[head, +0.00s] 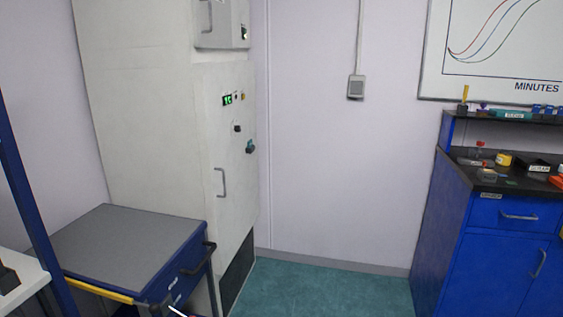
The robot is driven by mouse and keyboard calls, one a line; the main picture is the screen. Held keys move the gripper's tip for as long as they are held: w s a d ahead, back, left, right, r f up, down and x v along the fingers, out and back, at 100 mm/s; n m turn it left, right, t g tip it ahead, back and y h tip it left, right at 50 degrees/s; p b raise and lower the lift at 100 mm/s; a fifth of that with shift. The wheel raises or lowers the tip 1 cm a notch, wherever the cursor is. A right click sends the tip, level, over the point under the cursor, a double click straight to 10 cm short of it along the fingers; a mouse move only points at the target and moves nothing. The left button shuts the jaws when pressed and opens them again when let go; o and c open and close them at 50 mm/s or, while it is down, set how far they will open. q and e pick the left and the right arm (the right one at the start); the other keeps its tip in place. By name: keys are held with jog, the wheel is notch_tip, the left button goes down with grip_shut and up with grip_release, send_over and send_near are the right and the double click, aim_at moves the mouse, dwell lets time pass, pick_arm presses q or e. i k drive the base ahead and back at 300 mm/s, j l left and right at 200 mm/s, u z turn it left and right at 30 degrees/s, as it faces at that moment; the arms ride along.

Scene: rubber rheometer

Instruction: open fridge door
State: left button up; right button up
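The fridge is most likely the tall white cabinet (140,110) at the left, against the wall. Its front faces right and looks shut. A grey vertical bar handle (221,183) is on the lower door, below a small green-lit display (227,99) and some knobs. A smaller upper door (222,22) has its own handle (207,15) and also looks shut.
A blue cart (120,245) with a grey top, yellow bar and black handle stands close before the cabinet, beside its lower front. Green floor (330,290) is clear to the right. A blue bench (490,250) with small items stands at the right. A whiteboard (500,50) hangs above.

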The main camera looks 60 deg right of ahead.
aim_at(230, 168)
jog(key=z, duration=1.7)
jog(key=i+l+u, duration=0.2)
jog(key=u, duration=0.2)
jog(key=i+l+u, duration=0.2)
jog(key=u, duration=0.25)
jog(key=i+l+u, duration=0.1)
jog(key=l+u, duration=0.3)
jog(key=j, duration=0.1)
